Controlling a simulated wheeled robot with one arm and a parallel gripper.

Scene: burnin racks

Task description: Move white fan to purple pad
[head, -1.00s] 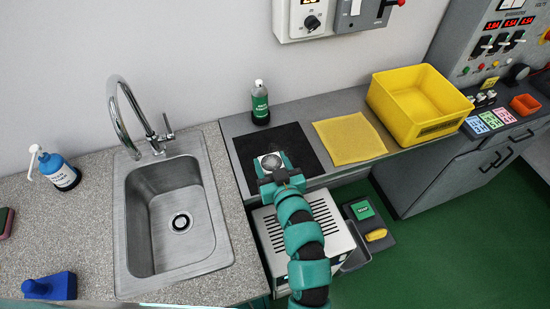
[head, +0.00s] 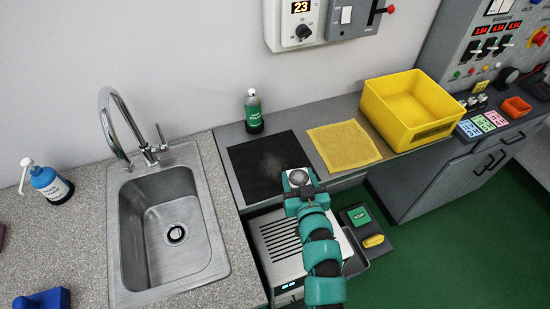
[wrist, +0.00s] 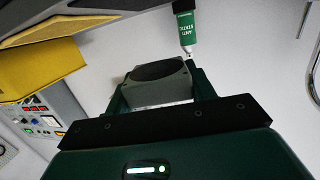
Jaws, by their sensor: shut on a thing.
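The white fan (head: 298,177) is a small pale square block with a round grey face in the head view. My gripper (head: 300,187) is shut on it, near the front right corner of the black mat (head: 262,172). In the wrist view, the fan (wrist: 157,92) shows a grey frame and a dark round opening, between the two green fingers of my gripper (wrist: 155,95). I cannot make out a clearly purple pad; small blue, green and pink pads (head: 495,118) lie on the console at the right.
A yellow mat (head: 343,146) and a yellow bin (head: 408,105) stand right of the black mat. A green-labelled bottle (head: 253,112) stands at the back. A vented metal box (head: 279,247) is below the counter edge. The sink (head: 172,230) is at left.

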